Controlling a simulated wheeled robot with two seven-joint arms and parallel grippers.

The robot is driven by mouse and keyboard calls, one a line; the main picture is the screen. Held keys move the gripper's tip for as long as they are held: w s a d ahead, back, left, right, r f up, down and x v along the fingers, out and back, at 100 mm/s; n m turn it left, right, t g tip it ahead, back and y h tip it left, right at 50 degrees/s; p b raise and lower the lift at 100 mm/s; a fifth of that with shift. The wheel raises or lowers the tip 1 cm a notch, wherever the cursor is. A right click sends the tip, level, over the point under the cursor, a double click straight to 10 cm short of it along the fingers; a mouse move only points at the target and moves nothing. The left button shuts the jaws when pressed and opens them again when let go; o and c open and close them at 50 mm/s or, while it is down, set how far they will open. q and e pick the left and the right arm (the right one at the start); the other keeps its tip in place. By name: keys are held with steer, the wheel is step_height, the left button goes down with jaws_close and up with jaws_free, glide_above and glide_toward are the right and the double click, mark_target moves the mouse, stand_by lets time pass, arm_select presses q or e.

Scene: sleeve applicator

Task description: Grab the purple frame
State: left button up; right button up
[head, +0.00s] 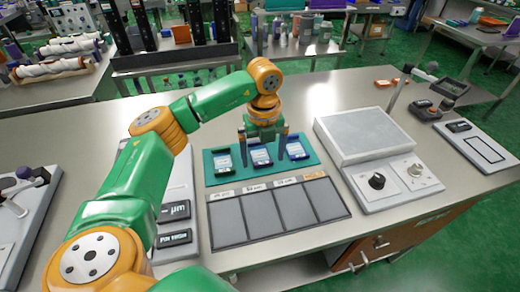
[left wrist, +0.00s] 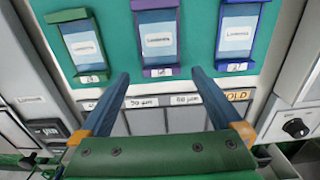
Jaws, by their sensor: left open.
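The purple frame (left wrist: 158,72) holds a pale label card and is the middle of three frames on a green mat (left wrist: 112,30). In the head view the middle frame (head: 261,156) is partly hidden by my left gripper (head: 262,155). A green frame (left wrist: 80,45) lies to its left and a dark blue frame (left wrist: 238,67) to its right. My left gripper, also in the left wrist view (left wrist: 159,76), is open, with nothing between its fingers. Its fingertips lie either side of the purple frame's lower end in that view; I cannot tell their height above it. My right gripper is not in view.
A tray with several grey labelled compartments (head: 255,215) lies in front of the mat. A device with a light flat top and knobs (head: 365,135) stands to the right. A grey panel with dark displays (head: 176,225) is to the left. Bare metal table lies behind the mat.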

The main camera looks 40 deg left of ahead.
arm_select(q)
steer(key=shift+f, duration=0.6)
steer(key=shift+w+a+f, duration=0.15)
steer(key=shift+w+f, duration=0.15)
steer(key=shift+s+r, duration=0.1)
steer(key=c, duration=1.4)
steer(key=shift+c, duration=0.2)
steer(key=shift+r, duration=0.1)
